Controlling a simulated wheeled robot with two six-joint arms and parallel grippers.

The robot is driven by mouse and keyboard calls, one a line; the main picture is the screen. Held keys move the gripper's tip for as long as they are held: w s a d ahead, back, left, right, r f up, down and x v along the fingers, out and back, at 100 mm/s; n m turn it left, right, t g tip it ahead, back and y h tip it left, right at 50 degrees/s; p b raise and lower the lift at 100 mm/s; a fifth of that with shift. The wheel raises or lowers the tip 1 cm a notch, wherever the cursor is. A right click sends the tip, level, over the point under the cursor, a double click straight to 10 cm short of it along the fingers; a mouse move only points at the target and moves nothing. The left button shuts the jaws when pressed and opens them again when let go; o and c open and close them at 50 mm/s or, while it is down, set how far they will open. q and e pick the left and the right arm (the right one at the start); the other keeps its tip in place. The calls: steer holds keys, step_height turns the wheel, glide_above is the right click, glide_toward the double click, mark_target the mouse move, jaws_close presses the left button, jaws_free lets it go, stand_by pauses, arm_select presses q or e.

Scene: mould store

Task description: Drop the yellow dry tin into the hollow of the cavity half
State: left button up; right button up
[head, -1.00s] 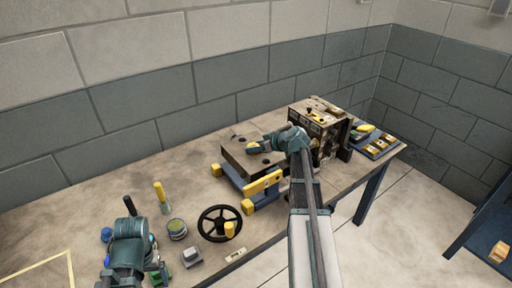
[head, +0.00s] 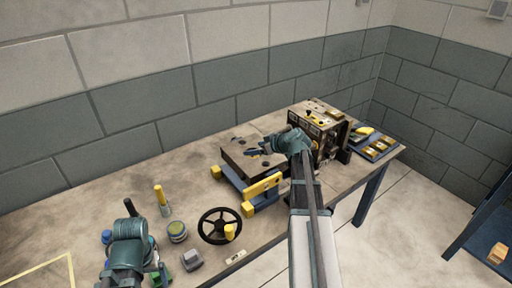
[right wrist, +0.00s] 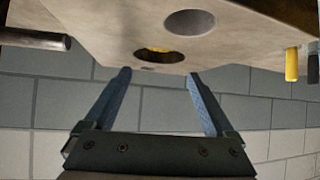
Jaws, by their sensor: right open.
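The cavity half (head: 232,154) is a pale block with round holes, lying on a blue and yellow stand on the bench. It fills the top of the right wrist view (right wrist: 225,48), with two large holes showing. A bit of the yellow dry tin (right wrist: 158,50) shows inside one hole; most of it is hidden below the rim. My right gripper (head: 252,153) is over the block with its fingers apart and nothing between them, as the right wrist view (right wrist: 158,78) also shows. My left gripper (head: 133,215) is low at the left, its jaws not clear.
A dark machine box (head: 318,130) stands right behind the block, with a blue tray (head: 366,154) of yellow pieces beyond. A black handwheel (head: 204,228), a round tin (head: 177,231), a yellow-handled tool (head: 159,195) and a grey block (head: 191,261) stand left. The back-left bench is clear.

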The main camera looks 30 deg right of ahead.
steer(key=p+v, duration=0.5)
steer(key=v, duration=0.5)
steer(key=shift+s+d+r, duration=0.1)
steer(key=shift+r, duration=0.1)
arm_select(q)
step_height(320, 180, up, 6)
steer(key=shift+r, duration=0.15)
arm_select(e)
steer(key=shift+s+d+r, duration=0.15)
steer(key=shift+s+r, duration=0.05)
steer(key=shift+s, duration=0.25)
steer(key=shift+w+f, duration=0.1)
steer(key=shift+w+f, duration=0.2)
steer(key=b+x, duration=0.6)
steer(key=x, duration=0.5)
steer(key=shift+f+b, duration=0.1)
steer(key=shift+b, duration=0.25)
arm_select(q)
step_height(320, 180, down, 8)
steer(key=shift+b, duration=0.45)
arm_select(e)
steer(key=shift+w+f, duration=0.15)
steer(key=shift+f, duration=0.3)
arm_select(q)
steer(key=shift+s, duration=0.1)
